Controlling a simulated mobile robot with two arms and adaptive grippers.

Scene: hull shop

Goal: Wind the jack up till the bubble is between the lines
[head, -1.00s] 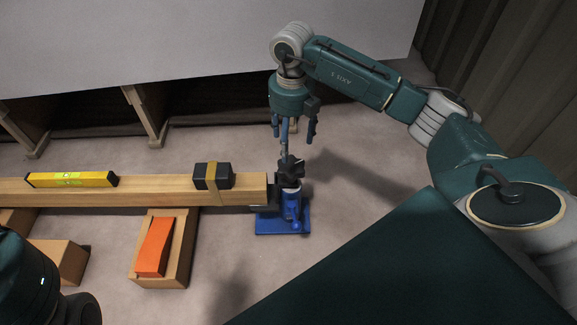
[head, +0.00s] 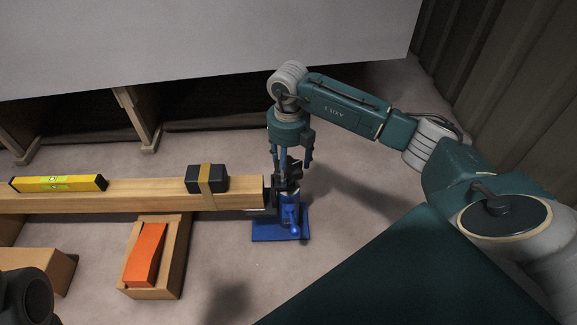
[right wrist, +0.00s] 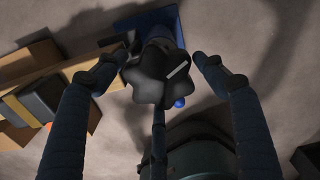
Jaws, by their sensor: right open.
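The blue jack (head: 290,222) stands on the floor at the right end of a timber beam (head: 120,200). Its dark star-shaped knob (right wrist: 152,75), with a pale line on top, shows in the right wrist view. My right gripper (head: 293,166) points down over the jack with its fingers open. In the right wrist view the fingers (right wrist: 166,62) are on either side of the knob, with no clear grip on it. A yellow spirit level (head: 58,184) lies on the beam at left; its bubble is too small to read. My left gripper is not clearly visible.
A dark block with a tan strap (head: 207,179) sits on the beam near the jack. A large pale panel (head: 200,40) spans the back. Floor right of the jack is clear.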

